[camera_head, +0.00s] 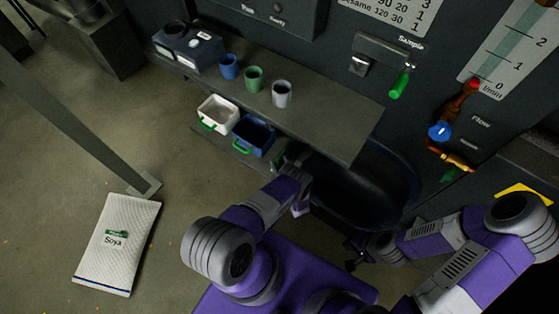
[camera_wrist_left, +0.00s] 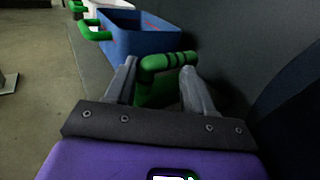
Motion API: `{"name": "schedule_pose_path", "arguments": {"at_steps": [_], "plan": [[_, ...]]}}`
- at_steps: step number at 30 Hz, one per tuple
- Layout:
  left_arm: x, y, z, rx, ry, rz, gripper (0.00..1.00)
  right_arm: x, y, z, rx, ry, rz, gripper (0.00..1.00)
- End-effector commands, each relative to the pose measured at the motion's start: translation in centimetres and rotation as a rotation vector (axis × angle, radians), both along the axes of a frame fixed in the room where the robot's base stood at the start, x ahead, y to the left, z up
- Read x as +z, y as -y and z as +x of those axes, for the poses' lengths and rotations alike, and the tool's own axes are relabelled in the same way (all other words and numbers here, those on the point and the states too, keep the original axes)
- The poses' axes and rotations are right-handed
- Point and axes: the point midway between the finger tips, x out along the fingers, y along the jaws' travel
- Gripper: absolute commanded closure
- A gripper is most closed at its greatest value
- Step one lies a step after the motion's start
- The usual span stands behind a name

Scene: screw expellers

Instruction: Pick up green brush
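A green item with a ribbed, bent handle (camera_wrist_left: 165,62), which looks like the green brush, stands by the dark machine wall, right of the blue bin. Only a small green part (camera_head: 279,160) of it shows in the head view, beside my left gripper (camera_head: 288,168). In the left wrist view, my left gripper (camera_wrist_left: 158,78) is open, with the green item between and just beyond its fingertips. I cannot tell whether they touch. My right gripper (camera_head: 355,252) is small and dark in the head view, low and away from the shelf; its finger state is unclear.
A blue bin (camera_head: 253,136) and a white bin (camera_head: 217,114), both with green handles, sit on a lower ledge. Blue, green and grey cups stand on the shelf (camera_head: 325,125) above. A dark round tub (camera_head: 385,190) is to the right. A Soya sack (camera_head: 105,255) lies on the floor.

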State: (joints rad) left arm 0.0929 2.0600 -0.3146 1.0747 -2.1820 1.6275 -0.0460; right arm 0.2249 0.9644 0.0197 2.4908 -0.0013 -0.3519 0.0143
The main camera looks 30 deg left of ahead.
Motion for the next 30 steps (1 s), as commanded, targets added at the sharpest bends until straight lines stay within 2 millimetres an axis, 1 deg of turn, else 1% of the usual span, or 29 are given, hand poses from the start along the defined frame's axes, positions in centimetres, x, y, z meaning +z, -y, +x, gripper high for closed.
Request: {"name": "schedule_pose_path", "arguments": {"at_steps": [1,9,10,19,22,26,30], "plan": [[0.0,0.0,0.0,-0.001,0.0,0.0,0.55,0.0,0.0,0.0,0.0,0.0,0.0,1.0],[0.0,0.0,0.0,-0.001,0.0,0.0,0.96,0.0,0.0,0.0,0.0,0.0,0.0,1.0],[0.0,0.0,0.0,-0.001,0.0,0.0,1.0,0.0,0.0,0.0,0.0,0.0,0.0,1.0],[0.1,0.0,0.0,-0.001,0.001,0.0,1.0,0.0,0.0,0.0,0.0,0.0,0.0,1.0],[0.6,0.1,0.1,-0.002,0.001,0.001,1.0,0.4,0.0,0.0,0.0,0.0,0.0,1.0],[2.8,0.1,0.1,-0.004,0.001,0.002,1.0,1.7,0.0,0.0,0.0,0.0,0.0,1.0],[5.9,0.1,0.2,-0.004,0.002,0.002,1.0,3.3,0.0,0.0,0.0,0.0,0.0,1.0]]}}
